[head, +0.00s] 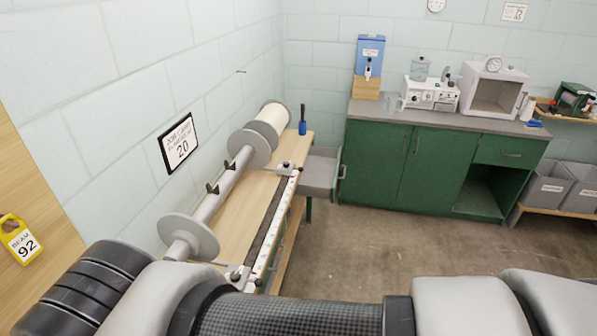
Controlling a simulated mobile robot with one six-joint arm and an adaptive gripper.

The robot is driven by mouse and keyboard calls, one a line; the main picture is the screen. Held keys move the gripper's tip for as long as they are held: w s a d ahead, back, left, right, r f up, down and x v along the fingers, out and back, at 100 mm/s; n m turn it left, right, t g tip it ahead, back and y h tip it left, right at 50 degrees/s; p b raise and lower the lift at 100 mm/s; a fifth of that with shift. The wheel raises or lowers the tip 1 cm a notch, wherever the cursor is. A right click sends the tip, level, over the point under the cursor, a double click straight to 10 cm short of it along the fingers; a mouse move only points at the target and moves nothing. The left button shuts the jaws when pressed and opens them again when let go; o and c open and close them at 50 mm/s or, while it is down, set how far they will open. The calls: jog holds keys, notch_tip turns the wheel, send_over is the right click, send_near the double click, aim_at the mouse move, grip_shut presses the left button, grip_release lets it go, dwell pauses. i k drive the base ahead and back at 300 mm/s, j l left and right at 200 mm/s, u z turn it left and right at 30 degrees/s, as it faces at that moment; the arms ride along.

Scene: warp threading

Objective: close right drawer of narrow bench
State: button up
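The narrow bench (250,190) has a light wooden top and runs along the left wall. At its far end a grey drawer (319,174) stands pulled out to the right, toward the green cabinet. Its green front with a metal handle faces right, and its inside looks empty. Another handle shows lower on the bench front, nearer to me, partly hidden. My arm crosses the bottom of the view, and my gripper is not in view.
A roller with large discs (188,236) and a ruled rail (272,225) lie along the bench top. A blue-handled tool (302,125) stands at its far end. A green cabinet (375,165) with machines stands at the back. The brown floor (400,245) between is clear.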

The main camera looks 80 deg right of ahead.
aim_at(319, 178)
jog(key=k+l+z, duration=0.1)
jog(key=z, duration=0.3)
jog(key=k+l+z, duration=0.1)
jog(key=l+z, duration=0.45)
jog(key=z, duration=0.3)
jog(key=l+z, duration=0.3)
jog(key=z, duration=0.15)
jog(key=l+z, duration=0.1)
jog(key=l, duration=0.55)
jog(key=i+l+z, duration=0.1)
jog(key=l, duration=1.2)
jog(key=i+l+u, duration=0.1)
jog(key=i+l, duration=0.75)
jog(key=i, duration=0.15)
